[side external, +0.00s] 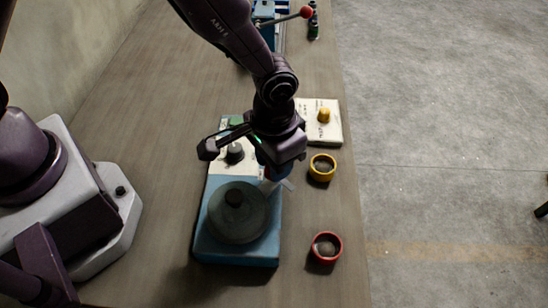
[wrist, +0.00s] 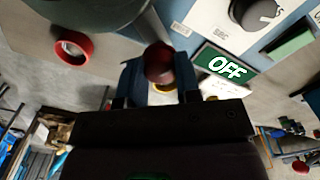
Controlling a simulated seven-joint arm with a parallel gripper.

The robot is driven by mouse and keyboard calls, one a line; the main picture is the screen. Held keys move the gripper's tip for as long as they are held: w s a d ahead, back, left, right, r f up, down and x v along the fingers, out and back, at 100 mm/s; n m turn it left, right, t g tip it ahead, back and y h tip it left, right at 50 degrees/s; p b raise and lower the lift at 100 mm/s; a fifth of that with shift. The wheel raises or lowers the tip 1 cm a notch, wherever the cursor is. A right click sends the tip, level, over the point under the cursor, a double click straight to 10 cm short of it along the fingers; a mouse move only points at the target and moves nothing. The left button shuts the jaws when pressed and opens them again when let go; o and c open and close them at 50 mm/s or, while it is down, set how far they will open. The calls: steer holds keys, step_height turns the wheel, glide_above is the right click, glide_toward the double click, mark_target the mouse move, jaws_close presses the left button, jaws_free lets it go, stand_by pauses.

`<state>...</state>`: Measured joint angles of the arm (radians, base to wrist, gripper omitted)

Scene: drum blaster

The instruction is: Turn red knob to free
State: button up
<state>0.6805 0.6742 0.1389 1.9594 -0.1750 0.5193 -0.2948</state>
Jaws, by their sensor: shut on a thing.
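The red knob (wrist: 159,62) shows in the wrist view between the two fingers of my gripper (wrist: 157,78), which is shut on it. In the side external view my gripper (side external: 270,170) reaches down at the right edge of the blue machine (side external: 240,249), and the knob is mostly hidden there. The machine carries a round dark lid (side external: 238,213) and a pale panel with a black knob (side external: 235,153). A green OFF sign (wrist: 227,67) shows right of the red knob in the wrist view. I cannot read any "free" mark.
A yellow ring cup (side external: 322,168) and a red ring cup (side external: 326,248) stand on the table right of the machine. A pale box with a yellow knob (side external: 324,115) lies behind. A red-balled lever (side external: 305,12) is at the back.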

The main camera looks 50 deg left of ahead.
steer(key=shift+n, duration=0.6)
steer(key=o, duration=0.9)
steer(key=shift+o, duration=0.2)
step_height(320, 180, up, 13)
